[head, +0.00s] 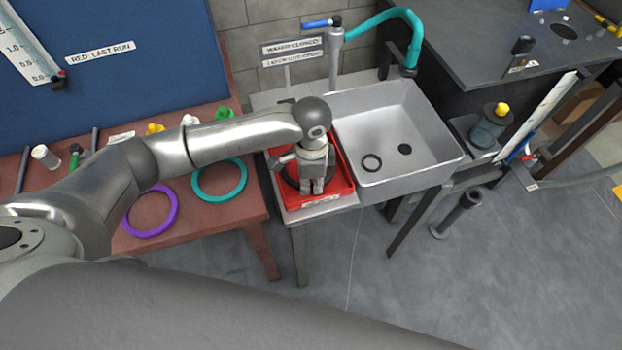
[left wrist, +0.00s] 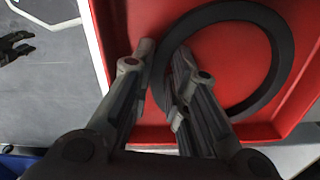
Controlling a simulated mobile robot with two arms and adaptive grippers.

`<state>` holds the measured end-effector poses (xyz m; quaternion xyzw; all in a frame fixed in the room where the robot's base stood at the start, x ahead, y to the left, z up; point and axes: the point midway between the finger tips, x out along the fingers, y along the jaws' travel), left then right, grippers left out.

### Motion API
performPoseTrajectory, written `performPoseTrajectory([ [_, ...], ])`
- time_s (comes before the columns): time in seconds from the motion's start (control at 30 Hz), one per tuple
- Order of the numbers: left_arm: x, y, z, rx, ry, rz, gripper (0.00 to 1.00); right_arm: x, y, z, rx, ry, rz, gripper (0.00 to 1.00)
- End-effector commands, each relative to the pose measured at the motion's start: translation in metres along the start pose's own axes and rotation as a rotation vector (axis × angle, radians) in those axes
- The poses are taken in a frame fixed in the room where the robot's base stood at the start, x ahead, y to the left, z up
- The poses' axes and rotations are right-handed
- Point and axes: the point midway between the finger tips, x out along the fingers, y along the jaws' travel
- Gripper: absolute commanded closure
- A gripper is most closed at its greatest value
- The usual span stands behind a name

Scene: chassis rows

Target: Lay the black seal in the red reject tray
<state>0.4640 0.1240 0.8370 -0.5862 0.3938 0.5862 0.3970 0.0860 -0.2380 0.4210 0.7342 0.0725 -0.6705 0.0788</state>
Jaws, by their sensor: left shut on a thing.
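The red reject tray (head: 343,172) stands beside the sink, at its left end. My left gripper (head: 312,188) is over the tray, pointing down into it. In the left wrist view its fingers (left wrist: 165,55) are shut on the left side of the rim of the black seal (left wrist: 273,70), a wide flat ring. The seal lies within the outline of the red tray (left wrist: 225,55) in that view. In the head view the gripper hides most of the seal. I cannot tell whether the seal touches the tray floor.
A purple ring (head: 152,230) and a teal ring (head: 241,181) lie on the red-brown table at left. A teal-hosed tap (head: 336,55) stands behind the tray.

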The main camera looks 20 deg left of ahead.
Motion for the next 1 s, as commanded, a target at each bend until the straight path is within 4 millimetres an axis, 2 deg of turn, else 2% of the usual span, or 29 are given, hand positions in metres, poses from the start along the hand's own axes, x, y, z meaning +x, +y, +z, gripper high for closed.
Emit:
performPoseTrajectory([
  [0.07, 0.002, 0.000, 0.000, 0.000, 0.000, 0.001, 1.00, -0.001, 0.000, 0.000, 0.000, 0.000, 0.000, 0.60],
  [0.1, 0.002, 0.000, 0.000, 0.000, 0.000, 0.000, 0.79, 0.000, 0.000, 0.000, 0.000, 0.000, 0.000, 0.60],
  [0.13, 0.002, 0.000, 0.000, 0.000, 0.000, 0.000, 0.75, 0.000, 0.000, 0.000, 0.000, 0.000, 0.000, 0.60],
  [0.53, -0.005, -0.001, -0.001, -0.001, 0.002, -0.002, 0.75, 0.001, -0.001, 0.000, -0.001, 0.000, -0.001, 0.60],
  [0.67, -0.024, -0.001, -0.001, 0.000, 0.004, -0.003, 0.75, 0.003, -0.002, 0.000, 0.000, 0.001, -0.002, 0.60],
  [1.0, -0.095, -0.001, -0.001, -0.001, 0.003, -0.003, 0.75, 0.008, -0.005, -0.001, 0.000, 0.002, -0.006, 0.60],
])
